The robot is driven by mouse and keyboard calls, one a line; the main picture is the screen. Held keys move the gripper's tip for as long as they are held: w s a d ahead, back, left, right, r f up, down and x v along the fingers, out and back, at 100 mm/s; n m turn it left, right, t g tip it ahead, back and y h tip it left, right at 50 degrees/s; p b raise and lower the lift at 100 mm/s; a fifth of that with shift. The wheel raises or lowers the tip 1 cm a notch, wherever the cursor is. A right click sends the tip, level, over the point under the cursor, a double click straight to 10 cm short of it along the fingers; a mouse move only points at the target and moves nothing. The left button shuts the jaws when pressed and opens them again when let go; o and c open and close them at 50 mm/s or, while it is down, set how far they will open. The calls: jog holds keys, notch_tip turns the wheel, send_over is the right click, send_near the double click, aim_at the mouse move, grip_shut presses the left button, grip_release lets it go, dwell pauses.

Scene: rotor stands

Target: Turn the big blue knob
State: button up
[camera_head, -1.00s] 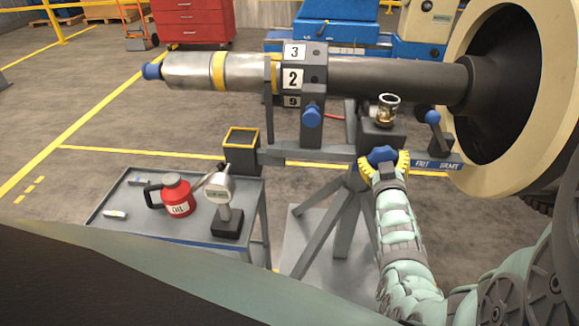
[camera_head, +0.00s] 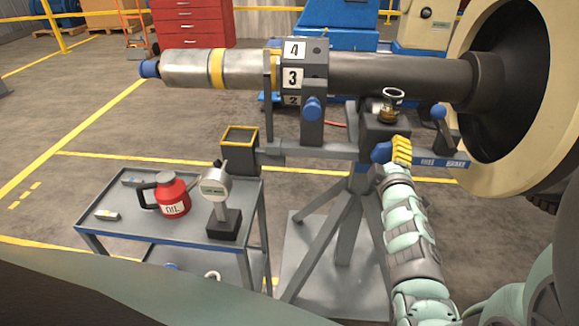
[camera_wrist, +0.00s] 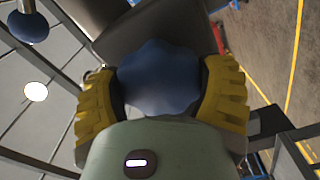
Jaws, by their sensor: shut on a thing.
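The big blue knob (camera_head: 381,152) is on the front of the stand, below the small glass cup. In the wrist view the knob (camera_wrist: 158,78) is scalloped and sits between the two yellow fingers of my gripper (camera_wrist: 160,95). My gripper (camera_head: 400,150) is shut on the knob, with a finger on each side of it. In the head view the fingers and wrist hide part of the knob. The numbered block (camera_head: 304,77) on the shaft shows 4 on top, 3 in the middle and a partly hidden 2 below.
A blue-knobbed lever (camera_head: 438,113) stands to the right of my gripper. A grey cart (camera_head: 120,226) at left carries a red oil can (camera_head: 171,194) and a gauge (camera_head: 217,188). Tripod legs (camera_head: 320,239) stand below.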

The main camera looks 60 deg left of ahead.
jog(key=shift+f+n, duration=0.1)
jog(key=shift+n, duration=0.7)
jog(key=shift+b, duration=0.3)
jog(key=o, duration=1.1)
jog(key=v, duration=1.2)
